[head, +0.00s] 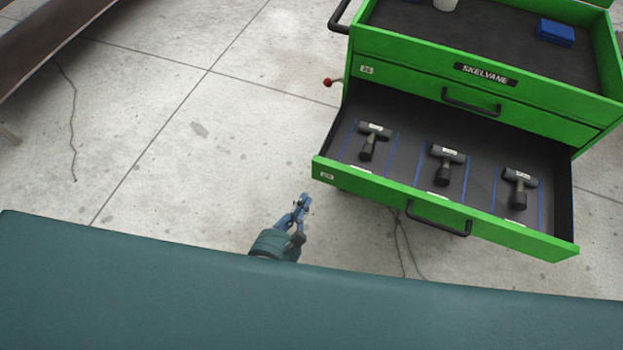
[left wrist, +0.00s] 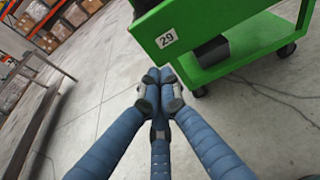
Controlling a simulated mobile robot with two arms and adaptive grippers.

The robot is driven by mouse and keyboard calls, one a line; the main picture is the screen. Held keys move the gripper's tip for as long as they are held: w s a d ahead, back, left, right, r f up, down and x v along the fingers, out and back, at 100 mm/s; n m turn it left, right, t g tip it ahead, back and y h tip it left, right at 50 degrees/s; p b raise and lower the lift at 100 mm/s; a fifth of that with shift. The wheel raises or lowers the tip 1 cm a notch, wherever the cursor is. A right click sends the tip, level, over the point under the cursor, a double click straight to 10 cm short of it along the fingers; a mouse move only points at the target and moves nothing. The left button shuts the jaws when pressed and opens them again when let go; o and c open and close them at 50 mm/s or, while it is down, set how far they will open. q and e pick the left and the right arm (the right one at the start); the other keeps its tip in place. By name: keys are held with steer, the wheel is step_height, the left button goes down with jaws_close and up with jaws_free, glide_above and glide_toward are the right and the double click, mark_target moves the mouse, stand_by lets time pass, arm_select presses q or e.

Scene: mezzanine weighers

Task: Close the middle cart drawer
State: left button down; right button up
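The green cart (head: 400,48) stands at the right of the head view. Its open drawer (head: 440,207), labelled 29, is pulled out toward me and has a black handle (head: 438,219). The drawer above it is shut. In the left wrist view the open drawer's green front (left wrist: 200,22) is at upper right with the 29 label. My left gripper (head: 304,202) is left of the drawer's front left corner, apart from it. Its fingers (left wrist: 160,76) are drawn together with nothing between them. My right gripper is not in view.
Three dark mallets (head: 447,160) lie in the open drawer between blue lines. A blue block (head: 555,32) and a white object (head: 445,4) are on the cart top.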

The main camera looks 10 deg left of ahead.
mark_target(318, 174)
arm_select(q)
steer(key=x, duration=0.2)
steer(key=p+x, duration=0.1)
steer(key=x, duration=0.1)
steer(key=r+x, duration=0.1)
steer(key=x, duration=0.2)
steer(key=shift+w, duration=0.25)
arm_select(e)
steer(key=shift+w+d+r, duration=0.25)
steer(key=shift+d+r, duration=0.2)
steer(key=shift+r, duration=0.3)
